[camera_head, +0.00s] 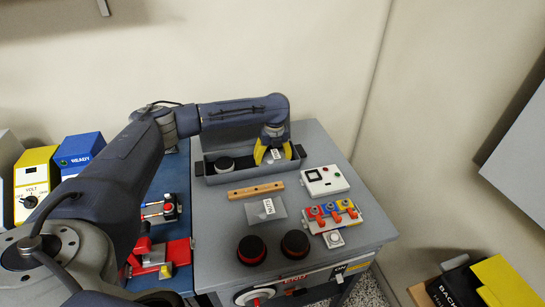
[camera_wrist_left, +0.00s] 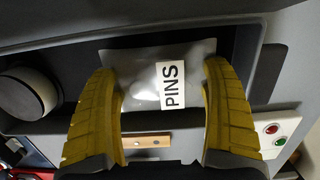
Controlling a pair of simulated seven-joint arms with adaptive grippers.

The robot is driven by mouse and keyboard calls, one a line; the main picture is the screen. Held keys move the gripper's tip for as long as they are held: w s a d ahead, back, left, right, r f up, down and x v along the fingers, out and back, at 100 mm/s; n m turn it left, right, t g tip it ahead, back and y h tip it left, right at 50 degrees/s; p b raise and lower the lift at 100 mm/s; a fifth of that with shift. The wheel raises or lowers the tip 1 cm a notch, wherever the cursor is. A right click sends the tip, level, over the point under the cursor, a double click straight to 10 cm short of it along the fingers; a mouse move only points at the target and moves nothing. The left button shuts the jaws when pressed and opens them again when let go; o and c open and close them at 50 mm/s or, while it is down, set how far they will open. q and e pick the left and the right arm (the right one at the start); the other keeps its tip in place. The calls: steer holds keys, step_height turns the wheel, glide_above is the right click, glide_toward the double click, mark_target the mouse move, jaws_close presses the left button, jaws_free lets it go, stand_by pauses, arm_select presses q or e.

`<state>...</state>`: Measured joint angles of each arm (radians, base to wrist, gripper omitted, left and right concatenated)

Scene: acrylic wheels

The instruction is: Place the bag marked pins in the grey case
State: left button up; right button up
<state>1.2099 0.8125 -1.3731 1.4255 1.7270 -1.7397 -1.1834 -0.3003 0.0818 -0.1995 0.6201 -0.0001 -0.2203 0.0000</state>
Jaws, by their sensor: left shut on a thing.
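In the head view, the left gripper (camera_head: 268,157) points down at the right part of the grey case (camera_head: 232,180), a long open box at the back of the table. The bag hangs over or inside the case opening; I cannot tell if it touches the floor of the case. The right gripper is not in view.
A round grey-topped object (camera_head: 224,163) sits in the left part of the case. In front are a wooden strip (camera_head: 256,190), a bag marked NUTS (camera_head: 266,209), a white switch box (camera_head: 325,180), colored clamps (camera_head: 333,215) and two dark knobs (camera_head: 251,249).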

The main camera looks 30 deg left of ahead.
mark_target(274, 157)
arm_select(q)
steer(key=shift+f, duration=0.1)
steer(key=o, duration=1.2)
step_height(274, 157, up, 12)
steer(key=s+d, duration=0.1)
steer(key=shift+d, duration=0.15)
steer(key=shift+s+r, duration=0.1)
steer(key=shift+r, duration=0.1)
